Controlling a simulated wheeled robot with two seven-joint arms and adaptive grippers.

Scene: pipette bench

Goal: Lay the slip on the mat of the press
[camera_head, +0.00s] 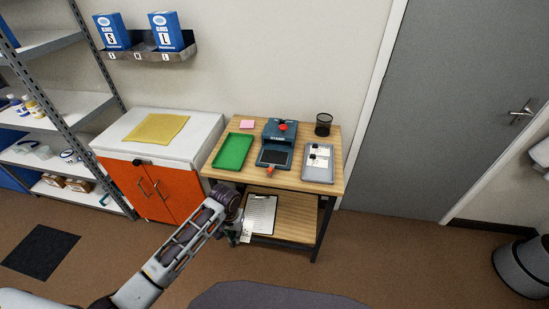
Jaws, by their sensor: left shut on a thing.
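The blue press (279,132) stands on the wooden bench, with a dark mat (274,157) at its front and red parts on top and at the front edge. My left gripper (243,234) is in front of the bench, below the level of its top. It is shut on a small white slip (247,228), which hangs at the fingers, apart from the press. The fingers are small and partly hidden by the wrist. My right gripper is not in view.
On the bench top (331,138) are a green tray (233,151), a grey tray (318,175) with white slips, a black mesh cup (323,125) and pink notes (247,124). A clipboard (263,212) lies on the lower shelf. An orange cabinet (150,188) stands left.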

